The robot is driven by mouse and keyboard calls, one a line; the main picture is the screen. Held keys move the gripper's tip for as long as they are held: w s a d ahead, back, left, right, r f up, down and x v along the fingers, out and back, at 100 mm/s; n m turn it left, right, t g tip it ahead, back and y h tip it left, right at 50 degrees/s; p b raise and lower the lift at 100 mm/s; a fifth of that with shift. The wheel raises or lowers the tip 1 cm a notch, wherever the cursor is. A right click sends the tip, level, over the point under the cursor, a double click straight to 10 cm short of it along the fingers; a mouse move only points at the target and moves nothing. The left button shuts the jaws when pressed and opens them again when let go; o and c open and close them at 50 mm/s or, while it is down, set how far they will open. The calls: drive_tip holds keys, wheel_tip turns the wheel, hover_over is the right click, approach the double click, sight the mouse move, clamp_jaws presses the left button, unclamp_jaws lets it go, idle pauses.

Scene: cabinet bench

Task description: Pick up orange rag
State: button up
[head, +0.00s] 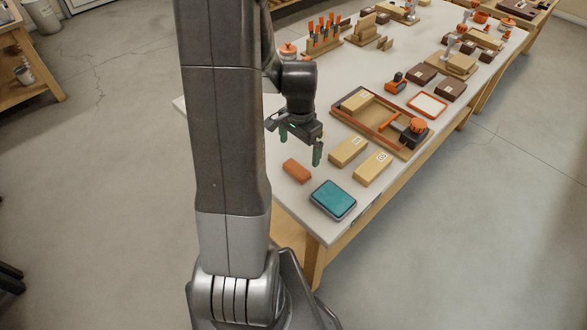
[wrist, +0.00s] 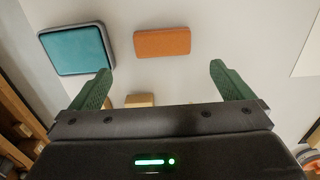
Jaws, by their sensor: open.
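The orange rag (head: 297,171) lies on the white bench top near its front left edge, looking like a small, rounded orange block. In the wrist view the orange rag (wrist: 162,42) lies flat beyond the fingertips, roughly centred between them. My gripper (head: 300,146) is above the bench, close to the rag and apart from it. In the wrist view my gripper (wrist: 161,70) has its two green fingers wide apart, with nothing held between them.
A teal-topped box (head: 333,200) sits close to the rag; it also shows in the wrist view (wrist: 75,50). Tan blocks (head: 348,151) (head: 372,168) lie to the right. A wooden tray (head: 404,151) holds several items. The bench's front edge is close to the rag.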

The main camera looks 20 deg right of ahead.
sight(297, 168)
drive_tip(key=shift+w+a+f+p, duration=0.1)
drive_tip(key=shift+a+f+p, duration=0.1)
drive_tip(key=shift+f, duration=1.9)
drive_tip(key=shift+a+f+p, duration=0.1)
drive_tip(key=shift+f+p, duration=0.05)
drive_tip(key=shift+f, duration=1.95)
drive_tip(key=c, duration=0.9)
